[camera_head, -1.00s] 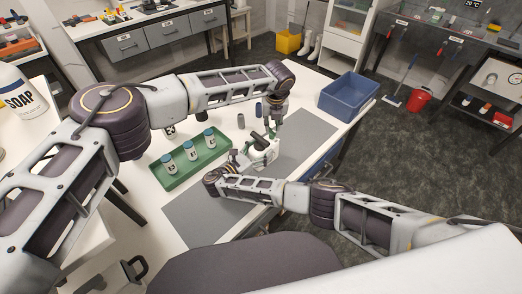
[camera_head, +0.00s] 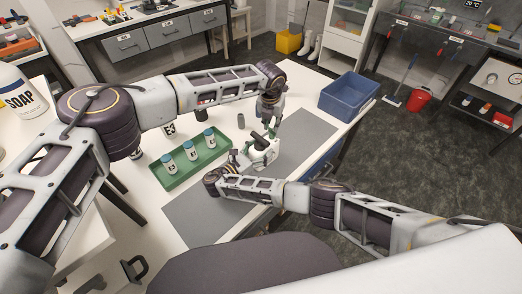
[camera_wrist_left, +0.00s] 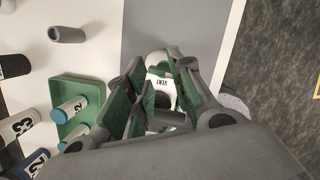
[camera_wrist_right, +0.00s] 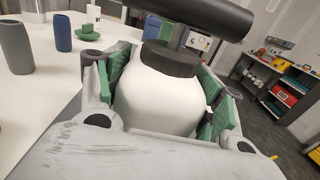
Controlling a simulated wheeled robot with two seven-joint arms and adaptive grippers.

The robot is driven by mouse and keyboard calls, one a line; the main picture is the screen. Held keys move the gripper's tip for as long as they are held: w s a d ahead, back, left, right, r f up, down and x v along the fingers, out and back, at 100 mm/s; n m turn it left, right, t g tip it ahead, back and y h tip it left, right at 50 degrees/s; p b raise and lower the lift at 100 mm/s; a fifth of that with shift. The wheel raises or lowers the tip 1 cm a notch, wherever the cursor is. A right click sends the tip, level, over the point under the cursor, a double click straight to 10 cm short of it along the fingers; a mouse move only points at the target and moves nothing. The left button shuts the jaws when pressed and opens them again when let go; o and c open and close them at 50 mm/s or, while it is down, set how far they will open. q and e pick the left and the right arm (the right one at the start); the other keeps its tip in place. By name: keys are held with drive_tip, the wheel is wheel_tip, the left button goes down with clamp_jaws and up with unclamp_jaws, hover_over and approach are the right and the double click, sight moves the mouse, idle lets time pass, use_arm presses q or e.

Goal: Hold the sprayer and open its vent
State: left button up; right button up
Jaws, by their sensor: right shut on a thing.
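The sprayer (camera_head: 262,157) is a white bottle with a dark top and handle, standing upright on the bench. In the right wrist view its white body (camera_wrist_right: 160,98) fills the space between the green pads of my right gripper (camera_wrist_right: 165,100), which is shut on it. My left gripper (camera_head: 268,122) points down just above the sprayer's top. In the left wrist view my left gripper (camera_wrist_left: 165,90) is open, its green pads either side of the white VENT label (camera_wrist_left: 160,84). I cannot tell whether they touch the sprayer. The vent itself is partly hidden.
A blue bin (camera_head: 348,94) is at the bench's far right corner. The grey mat (camera_head: 212,214) is clear in front.

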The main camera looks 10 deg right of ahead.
sight(272, 130)
use_arm(q)
drive_tip(key=shift+m+g+h, duration=0.4)
drive_tip(key=shift+m, duration=1.7)
drive_tip(key=shift+m, duration=0.8)
drive_tip(key=shift+n, duration=1)
drive_tip(key=shift+n+t, duration=0.3)
drive_tip(key=shift+n, duration=0.9)
drive_tip(key=shift+n+y, duration=0.7)
drive_tip(key=shift+n, duration=1.6)
drive_tip(key=shift+n+t+y, duration=0.3)
drive_tip(key=shift+n+y, duration=0.3)
drive_tip(key=shift+n, duration=1.7)
drive_tip(key=shift+n+y, duration=0.5)
drive_tip(key=shift+n, duration=1.7)
drive_tip(key=shift+f, duration=2.55)
